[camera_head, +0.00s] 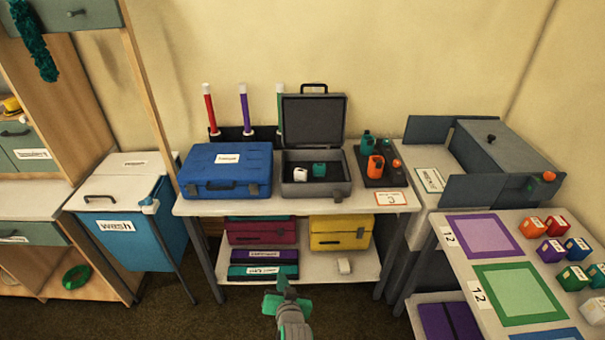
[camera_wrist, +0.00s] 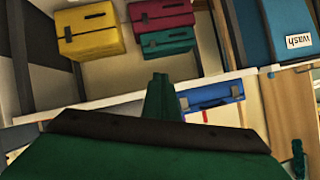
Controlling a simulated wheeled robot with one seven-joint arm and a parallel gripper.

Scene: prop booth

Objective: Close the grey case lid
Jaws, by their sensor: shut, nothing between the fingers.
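The grey case (camera_head: 314,172) stands on the white table in the head view. Its lid (camera_head: 313,121) is raised, standing about upright at the back with a dark handle on top. My gripper (camera_head: 284,286) is low in front of the table, well below and apart from the case. Its green fingers are together and hold nothing. In the wrist view the fingertips (camera_wrist: 159,84) show closed, and the grey case cannot be made out there.
A shut blue case (camera_head: 226,171) stands left of the grey case. Orange and dark items (camera_head: 375,164) stand on its right, and coloured sticks (camera_head: 244,108) stand behind. The shelf below holds a yellow case (camera_head: 340,232) and several others. The floor in front is clear.

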